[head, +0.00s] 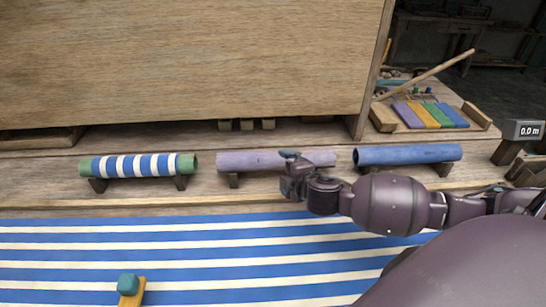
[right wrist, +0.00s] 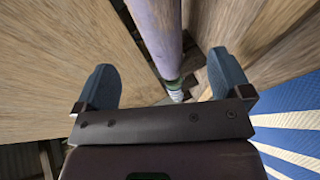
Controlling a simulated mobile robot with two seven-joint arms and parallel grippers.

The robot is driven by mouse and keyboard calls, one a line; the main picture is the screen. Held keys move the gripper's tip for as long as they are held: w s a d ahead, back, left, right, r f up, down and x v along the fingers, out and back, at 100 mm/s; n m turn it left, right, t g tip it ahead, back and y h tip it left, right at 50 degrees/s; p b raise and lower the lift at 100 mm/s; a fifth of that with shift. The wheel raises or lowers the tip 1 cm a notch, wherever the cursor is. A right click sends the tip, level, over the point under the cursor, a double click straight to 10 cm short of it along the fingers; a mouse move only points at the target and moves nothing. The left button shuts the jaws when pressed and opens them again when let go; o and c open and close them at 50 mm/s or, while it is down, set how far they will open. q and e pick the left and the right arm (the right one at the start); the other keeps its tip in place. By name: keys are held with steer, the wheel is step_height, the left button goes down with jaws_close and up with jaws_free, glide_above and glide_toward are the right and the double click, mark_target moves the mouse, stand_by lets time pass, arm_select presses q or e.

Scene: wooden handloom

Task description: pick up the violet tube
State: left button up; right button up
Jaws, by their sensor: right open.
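The violet tube (head: 248,160) lies level on a wooden rest on the ledge, between two other tubes. My right gripper (head: 289,162) is at the tube's right half and hides part of it in the head view. In the right wrist view the violet tube (right wrist: 157,32) runs lengthwise between the two blue fingers of the open right gripper (right wrist: 165,82), with space on both sides. I cannot tell whether the fingers reach around it. My left gripper is not in view.
A green tube wrapped in blue and white (head: 135,165) lies to the left, and a blue tube (head: 408,154) to the right. A tall wooden panel (head: 180,60) stands behind. Blue-and-white striped cloth (head: 200,262) is in front. A green-topped wooden piece (head: 130,286) stands at the front left.

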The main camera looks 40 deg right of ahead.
mark_target(275, 164)
steer(key=shift+b+x, duration=0.8)
steer(key=shift+x, duration=3.75)
steer(key=shift+r, duration=0.1)
steer(key=c, duration=1.2)
